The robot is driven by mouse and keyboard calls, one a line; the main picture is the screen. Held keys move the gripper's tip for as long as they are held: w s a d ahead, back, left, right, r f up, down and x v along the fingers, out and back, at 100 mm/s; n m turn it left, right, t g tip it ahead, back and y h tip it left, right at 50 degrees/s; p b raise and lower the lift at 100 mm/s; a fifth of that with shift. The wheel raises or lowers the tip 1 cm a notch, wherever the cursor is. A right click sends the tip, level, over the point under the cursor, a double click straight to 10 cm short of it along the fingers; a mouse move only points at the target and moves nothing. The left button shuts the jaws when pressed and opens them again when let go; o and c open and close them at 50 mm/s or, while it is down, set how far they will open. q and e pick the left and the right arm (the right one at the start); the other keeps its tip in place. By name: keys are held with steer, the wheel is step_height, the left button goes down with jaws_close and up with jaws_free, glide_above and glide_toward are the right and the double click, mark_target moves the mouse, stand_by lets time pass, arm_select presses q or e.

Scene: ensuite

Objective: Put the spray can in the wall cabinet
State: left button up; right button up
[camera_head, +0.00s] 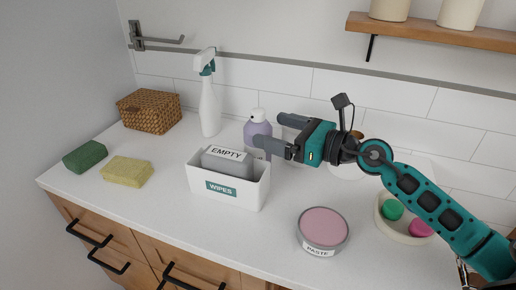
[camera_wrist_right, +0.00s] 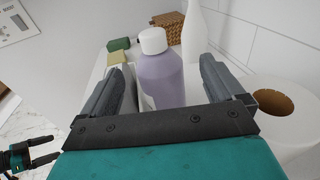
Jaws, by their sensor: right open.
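A lilac can with a white cap (camera_head: 256,128), which I take as the spray can, stands upright on the counter behind the wipes box. My right gripper (camera_head: 268,133) is open beside it, its fingers pointing toward it. In the right wrist view the can (camera_wrist_right: 163,77) shows between the two open fingers (camera_wrist_right: 162,85); I cannot tell whether they touch it. My left gripper (camera_wrist_right: 46,150) shows at the left edge of the right wrist view, with its fingers apart and empty. No wall cabinet is in view.
A white wipes box (camera_head: 230,190) holds a grey pack marked EMPTY. A white spray bottle (camera_head: 209,108), wicker basket (camera_head: 149,110), sponges (camera_head: 127,170), paste tin (camera_head: 322,228) and round dish (camera_head: 399,232) stand around. A paper roll (camera_wrist_right: 280,118) is near my right gripper. A shelf (camera_head: 430,34) is above.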

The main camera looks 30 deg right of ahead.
mark_target(258, 129)
steer(key=p+x, duration=0.1)
steer(key=x, duration=0.3)
steer(key=shift+a+f, duration=0.15)
steer(key=shift+w+a+f, duration=0.15)
steer(key=shift+w+a, duration=0.05)
steer(key=shift+w, duration=0.1)
